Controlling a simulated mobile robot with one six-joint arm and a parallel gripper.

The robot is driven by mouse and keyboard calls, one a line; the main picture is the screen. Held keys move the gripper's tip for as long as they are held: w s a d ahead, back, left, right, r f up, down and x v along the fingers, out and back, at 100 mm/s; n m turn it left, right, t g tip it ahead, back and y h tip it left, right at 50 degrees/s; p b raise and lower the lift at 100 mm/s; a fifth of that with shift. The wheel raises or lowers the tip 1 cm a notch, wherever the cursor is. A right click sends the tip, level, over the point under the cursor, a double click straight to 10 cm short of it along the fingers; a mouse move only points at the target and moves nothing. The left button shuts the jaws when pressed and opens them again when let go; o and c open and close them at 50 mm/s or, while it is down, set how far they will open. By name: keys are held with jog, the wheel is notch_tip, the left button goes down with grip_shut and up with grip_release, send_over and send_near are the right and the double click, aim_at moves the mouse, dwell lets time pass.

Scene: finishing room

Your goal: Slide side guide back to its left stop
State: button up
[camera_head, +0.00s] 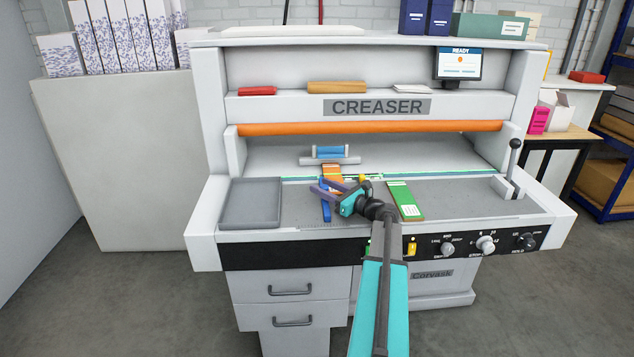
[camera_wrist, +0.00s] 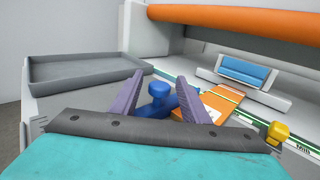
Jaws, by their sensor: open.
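The side guide appears to be the blue piece with a round knob (camera_wrist: 159,90) in the wrist view. In the head view its blue body (camera_head: 326,211) shows on the bed, partly hidden by my gripper. My gripper (camera_head: 318,187) is open, and its two purple fingers stand on either side of the knob in the wrist view (camera_wrist: 160,84). I cannot tell whether the fingers touch it. An orange card (camera_wrist: 219,104) lies just right of the guide. I cannot make out the left stop.
A grey tray (camera_head: 251,203) lies left on the creaser's bed. A yellow piece (camera_wrist: 277,132) and a green card (camera_head: 405,201) are to the right. A blue-and-grey block (camera_head: 330,153) stands behind. A black-knobbed lever (camera_head: 514,160) is at far right.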

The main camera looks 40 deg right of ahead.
jog(key=shift+w+a, duration=0.15)
jog(key=shift+w, duration=1.65)
grip_shut()
